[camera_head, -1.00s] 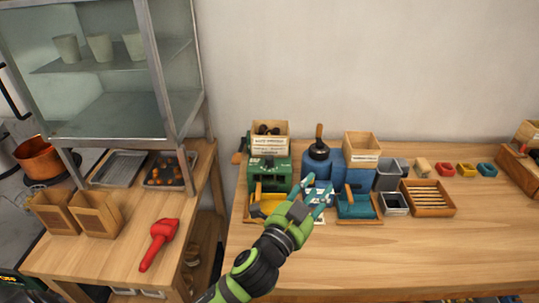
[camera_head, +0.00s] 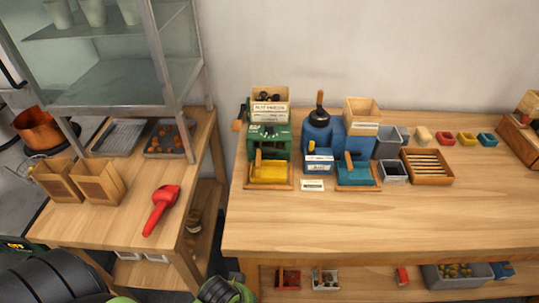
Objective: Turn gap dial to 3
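A green machine (camera_head: 281,143) stands at the back left of the long table, with a wooden hopper (camera_head: 270,101) of dark pieces on top and a yellow tray (camera_head: 268,174) in front. White marks show on its upper face, too small to read. A blue machine (camera_head: 352,145) stands to its right, with a dark rounded top, a wooden-tipped handle and a teal tray (camera_head: 358,175) in front. A small blue-and-white box (camera_head: 319,165) sits before it. I cannot make out a gap dial or its setting. Neither gripper is in view; only parts of my arms show at the bottom edge.
A side table at left holds a red scoop (camera_head: 161,209), two wooden boxes (camera_head: 97,181) and a tray of chestnuts (camera_head: 168,138). Right of the machines are grey bins, a slatted wooden tray (camera_head: 427,167) and small coloured dishes. The long table's front is clear.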

